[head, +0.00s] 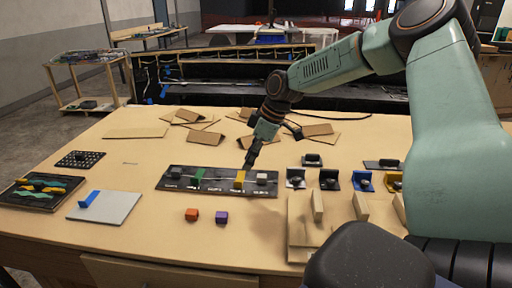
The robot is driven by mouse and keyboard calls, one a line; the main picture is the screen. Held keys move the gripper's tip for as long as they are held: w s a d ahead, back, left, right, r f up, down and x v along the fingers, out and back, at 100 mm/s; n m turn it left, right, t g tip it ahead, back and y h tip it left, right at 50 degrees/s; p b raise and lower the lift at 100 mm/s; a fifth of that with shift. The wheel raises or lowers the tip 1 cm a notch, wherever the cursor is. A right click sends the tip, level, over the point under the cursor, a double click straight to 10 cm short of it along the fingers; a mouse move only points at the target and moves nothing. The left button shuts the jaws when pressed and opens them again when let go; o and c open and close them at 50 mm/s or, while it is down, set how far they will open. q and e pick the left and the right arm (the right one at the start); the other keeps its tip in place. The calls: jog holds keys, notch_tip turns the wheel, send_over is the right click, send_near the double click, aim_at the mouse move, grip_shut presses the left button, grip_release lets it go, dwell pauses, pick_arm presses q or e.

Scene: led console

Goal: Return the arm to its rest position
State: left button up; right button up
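My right arm reaches in from the right, over the wooden table. Its gripper (249,162) points down above the dark console strip (210,181), close to the yellow block (239,180). Its dark fingers look together in one narrow tip, with nothing seen between them. I cannot tell whether the tip touches the console. A green block (196,176) and grey blocks (262,178) also stand on the strip. My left gripper is not in view.
An orange cube (191,215) and a purple cube (222,217) lie in front of the console. Several small coloured holders (328,179) and upright wooden pieces (318,206) stand right. A white board (106,207) and dark tray (37,192) lie left. Cardboard pieces (196,137) lie behind.

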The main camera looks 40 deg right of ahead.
jog(key=v, duration=0.4)
